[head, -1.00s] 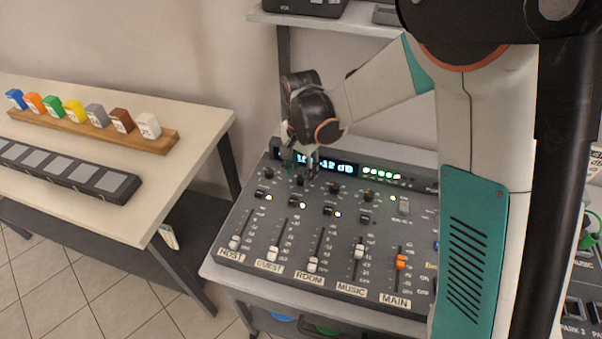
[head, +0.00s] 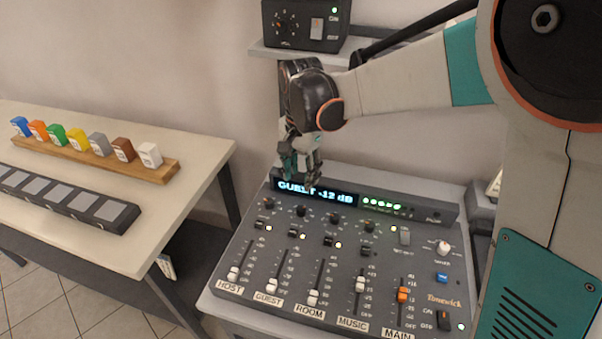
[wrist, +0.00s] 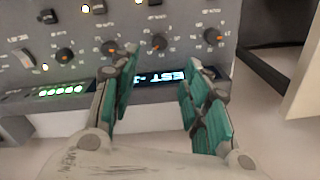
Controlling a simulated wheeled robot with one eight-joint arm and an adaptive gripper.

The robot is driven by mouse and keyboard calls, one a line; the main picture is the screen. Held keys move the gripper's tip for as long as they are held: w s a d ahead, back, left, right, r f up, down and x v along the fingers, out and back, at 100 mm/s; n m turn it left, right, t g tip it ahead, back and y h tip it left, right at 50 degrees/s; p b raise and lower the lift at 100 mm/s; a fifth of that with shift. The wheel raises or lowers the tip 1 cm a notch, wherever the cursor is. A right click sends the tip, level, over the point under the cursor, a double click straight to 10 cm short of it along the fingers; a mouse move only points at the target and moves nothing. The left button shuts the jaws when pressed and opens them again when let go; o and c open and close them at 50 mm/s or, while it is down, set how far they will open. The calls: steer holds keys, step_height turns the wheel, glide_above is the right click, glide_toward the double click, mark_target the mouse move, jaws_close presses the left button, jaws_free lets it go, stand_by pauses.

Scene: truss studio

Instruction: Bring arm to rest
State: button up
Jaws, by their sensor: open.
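My gripper (head: 301,172) hangs over the back edge of the mixing console (head: 240,262), in front of the lit display (head: 316,193), which reads "GUEST -12 dB". In the wrist view my gripper (wrist: 160,75) shows two teal-padded fingers spread apart with nothing between them. The display (wrist: 165,77) and the row of knobs (wrist: 158,41) lie beyond the fingertips. The gripper appears raised above the panel and is not seen touching a control. My arm reaches in from the right.
A shelf (head: 262,50) with a black box (head: 305,24) is behind my gripper. On the left, a table (head: 195,172) carries a wooden rack (head: 50,153) of coloured blocks and a dark strip (head: 118,222) of grey pads. Space shows between table and console.

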stand_by(0.4)
steer(key=s+d+r+n+t, duration=0.3)
steer(key=s+d+r+n, duration=0.1)
steer(key=s+d+r, duration=0.5)
steer(key=s+d+n+t, duration=0.2)
steer(key=s+d, duration=0.1)
steer(key=s, duration=0.3)
steer(key=s+d+f+n+t, duration=0.1)
steer(key=s+d+n+t, duration=0.1)
steer(key=s+d, duration=0.2)
steer(key=shift+s+d+f, duration=0.2)
steer(key=shift+s+d, duration=0.05)
steer(key=shift+s, duration=0.65)
